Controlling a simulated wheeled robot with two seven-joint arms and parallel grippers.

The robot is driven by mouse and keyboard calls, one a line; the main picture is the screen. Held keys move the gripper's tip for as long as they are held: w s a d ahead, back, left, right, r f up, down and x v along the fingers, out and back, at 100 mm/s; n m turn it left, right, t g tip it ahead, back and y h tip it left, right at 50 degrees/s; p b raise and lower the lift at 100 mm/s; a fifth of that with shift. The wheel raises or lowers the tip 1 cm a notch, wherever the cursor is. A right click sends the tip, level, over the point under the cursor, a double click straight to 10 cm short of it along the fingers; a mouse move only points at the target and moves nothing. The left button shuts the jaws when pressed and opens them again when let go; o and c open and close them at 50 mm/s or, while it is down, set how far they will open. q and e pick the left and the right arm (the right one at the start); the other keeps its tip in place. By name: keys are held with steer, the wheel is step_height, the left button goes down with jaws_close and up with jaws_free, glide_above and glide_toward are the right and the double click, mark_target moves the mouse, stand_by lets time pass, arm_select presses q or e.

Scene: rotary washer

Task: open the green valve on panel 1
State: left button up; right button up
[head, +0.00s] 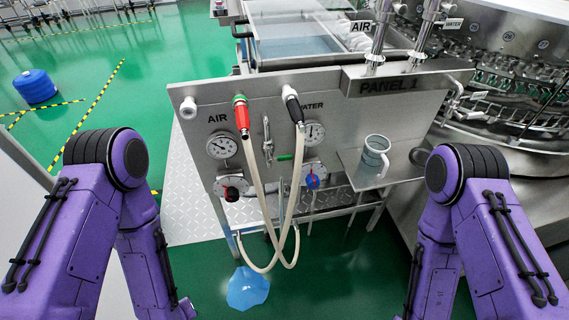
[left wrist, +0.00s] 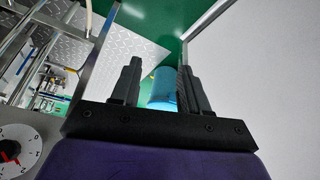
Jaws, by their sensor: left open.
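The panel 1 plate (head: 350,100) stands ahead in the head view, with AIR and WATER labels. A small green valve handle (head: 284,157) lies roughly level near its middle, right of a metal fitting (head: 267,140). A red knob (head: 231,188) and a blue knob (head: 312,180) sit lower, each on a round dial. My left gripper (left wrist: 160,82) shows only in the left wrist view; it is open, with nothing gripped. Part of a dial with a red centre (left wrist: 12,150) is at that view's lower left, beside the gripper. My right gripper is out of view.
Two hoses (head: 260,205) with red and black ends hang before the panel, near the green handle. A metal mug (head: 373,155) stands on a side shelf (head: 350,180). A blue puddle (head: 247,288) lies below. A blue drum (head: 35,86) stands far left.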

arm_select(q)
steer(key=w+d+f+t+h+b, duration=0.2)
steer(key=w+d+f+b, duration=0.2)
steer(key=w+d, duration=0.35)
steer(key=n+t+h+b, duration=0.3)
steer(key=n+t+b, duration=0.2)
steer(key=n+t, duration=0.55)
glide_toward(285, 160)
steer(key=m+t, duration=0.1)
steer(key=m, duration=0.1)
steer(key=shift+n, duration=0.25)
steer(key=w, duration=0.3)
steer(key=w+d+p, duration=0.1)
steer(key=w, duration=0.3)
steer(key=w+f, duration=0.1)
steer(key=w, duration=0.2)
steer(key=shift+w+d, duration=0.25)
steer(key=shift+d, duration=0.05)
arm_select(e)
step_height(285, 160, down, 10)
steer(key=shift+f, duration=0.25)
arm_select(q)
jaws_close()
